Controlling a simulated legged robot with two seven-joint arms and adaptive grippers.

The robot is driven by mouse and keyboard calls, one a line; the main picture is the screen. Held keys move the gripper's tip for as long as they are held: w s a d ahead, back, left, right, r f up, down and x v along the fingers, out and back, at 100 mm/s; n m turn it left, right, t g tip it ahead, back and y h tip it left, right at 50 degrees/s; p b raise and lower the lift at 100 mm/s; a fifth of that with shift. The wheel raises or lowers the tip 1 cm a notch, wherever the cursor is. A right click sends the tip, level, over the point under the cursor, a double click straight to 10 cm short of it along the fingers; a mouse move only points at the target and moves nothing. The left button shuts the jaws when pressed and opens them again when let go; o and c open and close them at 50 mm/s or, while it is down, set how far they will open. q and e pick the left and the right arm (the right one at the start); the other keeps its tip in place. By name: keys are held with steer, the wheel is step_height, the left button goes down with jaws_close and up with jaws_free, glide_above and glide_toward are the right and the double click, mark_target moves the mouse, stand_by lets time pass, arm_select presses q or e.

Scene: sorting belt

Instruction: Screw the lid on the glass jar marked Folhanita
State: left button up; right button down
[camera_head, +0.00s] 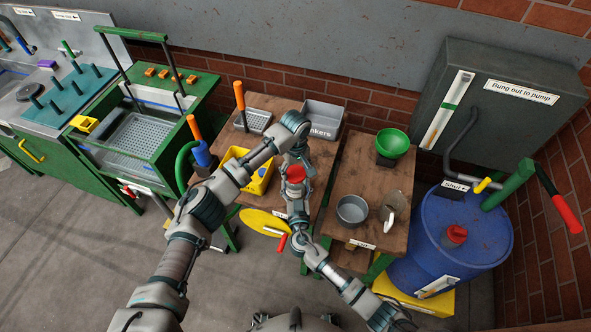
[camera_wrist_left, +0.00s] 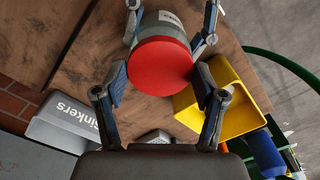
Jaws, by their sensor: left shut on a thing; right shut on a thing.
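A jar with a red lid (camera_head: 296,171) on top stands out between my two grippers over the wooden table. In the left wrist view the red lid (camera_wrist_left: 160,66) covers the top of the pale jar (camera_wrist_left: 160,26); the jar's label is too partial to read. My left gripper (camera_head: 297,158) comes from above, with its fingers (camera_wrist_left: 158,88) shut on both sides of the lid. My right gripper (camera_head: 296,200) comes from below in the head view and is shut around the jar's body. How far the lid is turned cannot be seen.
A yellow bin (camera_head: 264,183) and a grey Sinkers bin (camera_head: 322,112) sit on the same table (camera_head: 283,103). A blue barrel (camera_head: 455,245) stands at far right.

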arm_select(q)
steer(key=m, duration=0.5)
steer(key=shift+f, duration=0.15)
arm_select(e)
steer(key=shift+a, duration=0.1)
arm_select(q)
steer(key=m, duration=0.7)
steer(key=shift+m, duration=0.4)
arm_select(e)
steer(key=shift+s+r, duration=0.1)
arm_select(q)
steer(key=m, duration=0.5)
steer(key=shift+a+f, duration=0.1)
steer(key=m, duration=0.6)
steer(key=shift+f+m, duration=0.1)
steer(key=shift+m, duration=0.2)
arm_select(e)
steer(key=shift+a, duration=0.1)
arm_select(q)
steer(key=o, duration=1.3)
steer(key=shift+o, duration=0.2)
steer(key=shift+w, duration=0.1)
